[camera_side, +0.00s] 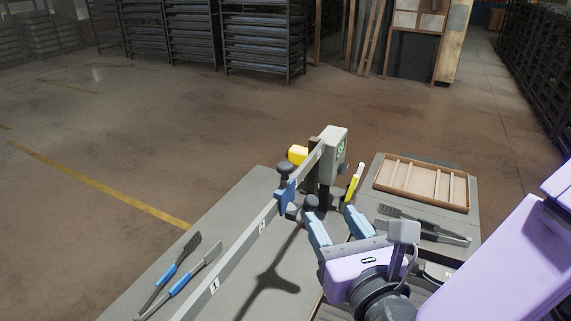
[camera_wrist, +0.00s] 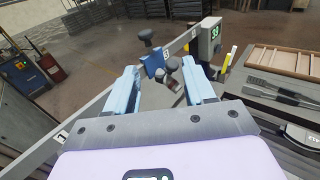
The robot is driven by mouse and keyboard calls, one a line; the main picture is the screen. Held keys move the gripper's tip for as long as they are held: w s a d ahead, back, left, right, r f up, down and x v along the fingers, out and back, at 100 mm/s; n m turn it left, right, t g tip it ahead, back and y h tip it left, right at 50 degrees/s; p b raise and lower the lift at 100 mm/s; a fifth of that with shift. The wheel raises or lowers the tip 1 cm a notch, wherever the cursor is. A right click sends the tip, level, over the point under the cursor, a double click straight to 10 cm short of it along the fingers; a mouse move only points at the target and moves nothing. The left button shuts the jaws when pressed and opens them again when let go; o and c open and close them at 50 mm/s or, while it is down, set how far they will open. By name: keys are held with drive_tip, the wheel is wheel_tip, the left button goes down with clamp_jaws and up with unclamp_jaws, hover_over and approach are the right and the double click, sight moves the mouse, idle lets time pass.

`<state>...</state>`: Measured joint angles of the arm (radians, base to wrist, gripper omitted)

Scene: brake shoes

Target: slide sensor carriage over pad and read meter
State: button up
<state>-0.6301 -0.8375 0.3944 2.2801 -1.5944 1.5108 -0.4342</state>
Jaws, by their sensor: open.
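The blue sensor carriage (camera_side: 287,191) sits on a long grey rail (camera_side: 243,243), beyond the numbered label 2 and short of the meter end. It has a dark knob (camera_side: 285,170) on top and dark round parts on its near side. The carriage also shows in the wrist view (camera_wrist: 154,64). The grey meter box (camera_side: 335,143) stands at the rail's far end with a lit green display (camera_wrist: 214,32); its digits look like 59 but are small. My gripper (camera_side: 330,212) is open, its blue fingers empty, right of the carriage and apart from it. I cannot identify the pad.
A wooden divided tray (camera_side: 421,184) and dark tools (camera_side: 425,226) lie at the right. Two blue-handled tools (camera_side: 180,279) lie left of the rail. A yellow part (camera_side: 297,155) is beside the meter, and a yellow marker (camera_side: 354,183) stands to its right.

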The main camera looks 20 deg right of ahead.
sight(288, 169)
drive_tip(key=shift+n+y, duration=0.5)
drive_tip(key=w, duration=0.5)
drive_tip(key=w+a, duration=0.1)
drive_tip(key=w, duration=0.5)
drive_tip(key=w+a, duration=0.1)
drive_tip(key=w, duration=0.4)
drive_tip(key=shift+w+r, duration=0.15)
drive_tip(key=shift+w, duration=0.2)
